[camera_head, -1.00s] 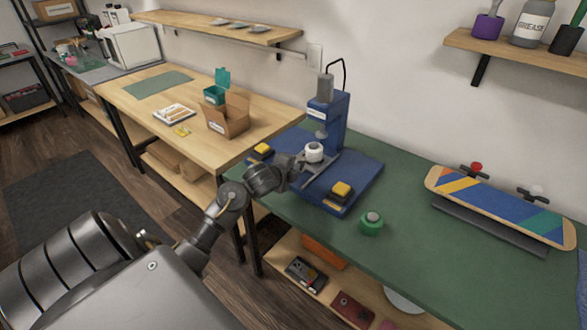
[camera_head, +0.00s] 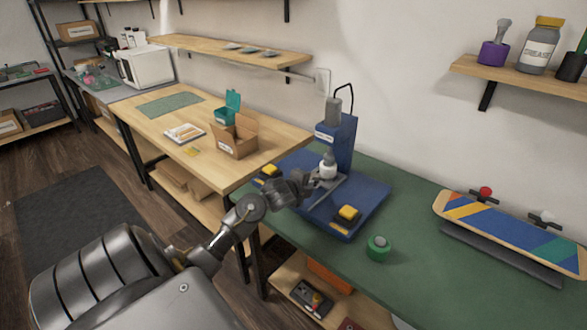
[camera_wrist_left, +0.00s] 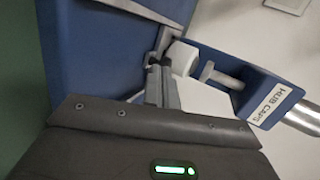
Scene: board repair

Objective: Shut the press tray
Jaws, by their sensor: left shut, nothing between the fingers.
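The blue press (camera_head: 338,145) stands at the left end of the green bench, with its grey ram pointing down. Its grey metal tray (camera_head: 328,190) lies on the blue base, and a white wheel (camera_head: 327,171) sits on it, roughly below the ram. My left gripper (camera_head: 311,182) is shut and empty at the tray's front left, close to the wheel. In the left wrist view, the shut fingers (camera_wrist_left: 160,75) are by the grey tray bar and beside the white wheel (camera_wrist_left: 183,57); contact is hard to tell. The ram (camera_wrist_left: 218,76) is near the wheel. My right gripper is out of view.
A green round button (camera_head: 379,247) is on the bench in front. A skateboard deck (camera_head: 510,232) rests at the right. A wooden table with a cardboard box (camera_head: 233,138) adjoins at the left.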

